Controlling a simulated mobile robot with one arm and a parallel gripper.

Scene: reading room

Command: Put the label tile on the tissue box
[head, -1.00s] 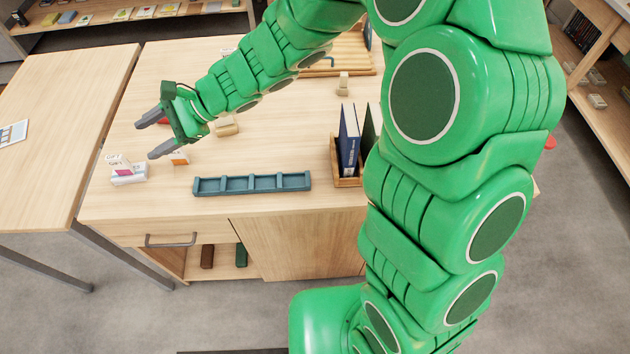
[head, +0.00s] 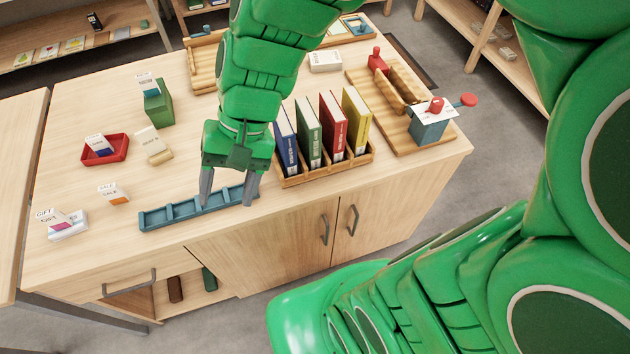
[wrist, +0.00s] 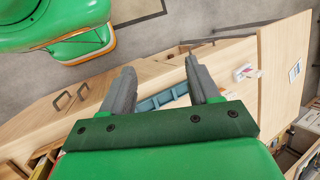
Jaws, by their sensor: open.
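My gripper (head: 228,196) is open and empty, pointing down over the right part of the teal compartment tray (head: 168,217). In the wrist view the open fingers (wrist: 160,85) straddle part of this tray. Several small labelled pieces stand at the left of the table: a GIFT piece (head: 52,217) on a white base, an orange-edged SALE piece (head: 113,194), and a blue-and-white one in a red tray (head: 119,154). A beige block (head: 157,153) and a green box (head: 159,105) also carry white cards. I cannot tell which is the label tile or the tissue box.
A wooden rack (head: 326,168) with several upright books stands just right of my gripper.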

